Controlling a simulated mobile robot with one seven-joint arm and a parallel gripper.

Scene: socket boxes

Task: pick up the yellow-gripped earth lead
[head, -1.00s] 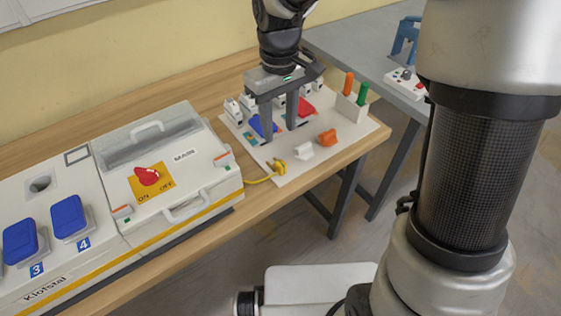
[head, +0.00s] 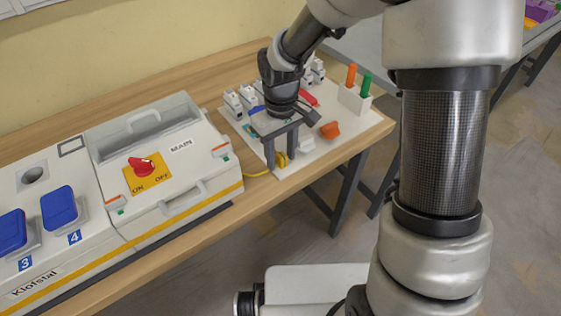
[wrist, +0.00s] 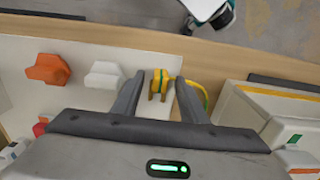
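The yellow-gripped earth lead (head: 282,160) lies at the front edge of the white board, with its yellow cable running left toward the main box. In the wrist view its yellow grip (wrist: 159,80) shows a green stripe and two brownish prongs, between my fingers. My gripper (head: 281,163) is open above the front of the board, one finger on each side of the grip. The wrist view of my gripper (wrist: 161,84) shows small gaps between the fingers and the grip. Whether the fingertips reach down to the board is hard to tell.
A white plug piece (wrist: 103,75) sits close beside one finger, with an orange one (head: 329,130) farther along. The main box (head: 165,160) with a red switch stands left. A white holder (head: 355,98) with orange and green handles stands at the back right.

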